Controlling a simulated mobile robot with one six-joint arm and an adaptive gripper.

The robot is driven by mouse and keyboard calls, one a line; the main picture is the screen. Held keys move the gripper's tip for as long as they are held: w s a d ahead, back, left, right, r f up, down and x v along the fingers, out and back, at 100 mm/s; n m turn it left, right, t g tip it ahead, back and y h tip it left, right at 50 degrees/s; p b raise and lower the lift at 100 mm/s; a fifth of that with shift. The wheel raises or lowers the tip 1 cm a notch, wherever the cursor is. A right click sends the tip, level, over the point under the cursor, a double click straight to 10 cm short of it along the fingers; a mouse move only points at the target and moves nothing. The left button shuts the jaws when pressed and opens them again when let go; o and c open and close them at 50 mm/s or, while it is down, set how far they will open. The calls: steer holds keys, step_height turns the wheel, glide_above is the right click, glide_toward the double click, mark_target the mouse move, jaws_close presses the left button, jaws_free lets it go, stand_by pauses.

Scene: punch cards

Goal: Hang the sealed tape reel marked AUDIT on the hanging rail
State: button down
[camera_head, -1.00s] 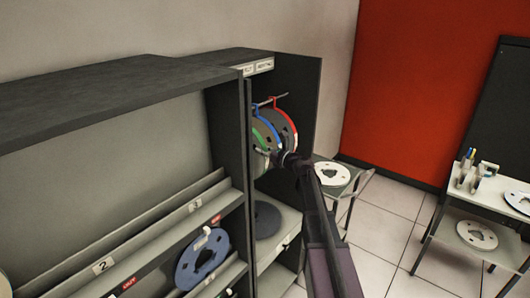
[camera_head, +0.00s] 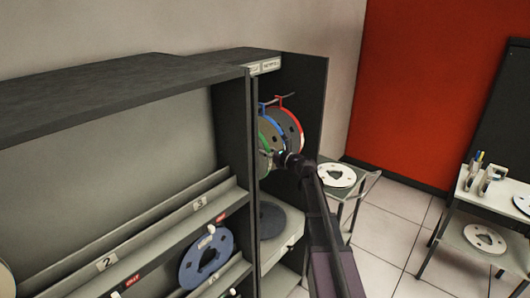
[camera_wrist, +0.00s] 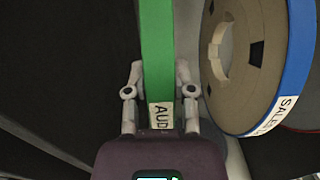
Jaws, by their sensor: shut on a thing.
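My gripper (camera_wrist: 158,92) is shut on the green-banded reel (camera_wrist: 156,40), with one finger on each side of its rim. A white label on the band reads "AUD", the rest hidden by my gripper. In the head view the green reel (camera_head: 263,140) is mostly hidden, at the left of the other reels inside the dark cabinet. The hanging rail (camera_head: 288,96) is at the top there, with a blue-banded reel and a red-banded reel (camera_head: 293,122) hanging from it. The blue reel (camera_wrist: 297,60), labelled "SALES", is close right of the green one. I cannot tell whether the green reel's hook touches the rail.
The cabinet's side panels (camera_head: 310,110) flank the rail. A dark reel (camera_head: 270,220) lies on the shelf below. A rack (camera_head: 140,245) with numbered ledges and a blue-grey reel (camera_head: 205,258) stands left. A small table with a white reel (camera_head: 337,174) stands right.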

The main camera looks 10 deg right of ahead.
steer(key=shift+c, duration=1.9)
jaws_free()
steer(key=shift+s+d, duration=0.1)
steer(key=shift+s, duration=0.1)
steer(key=v, duration=1.1)
steer(key=shift+s+d, duration=0.15)
steer(key=shift+s, duration=0.2)
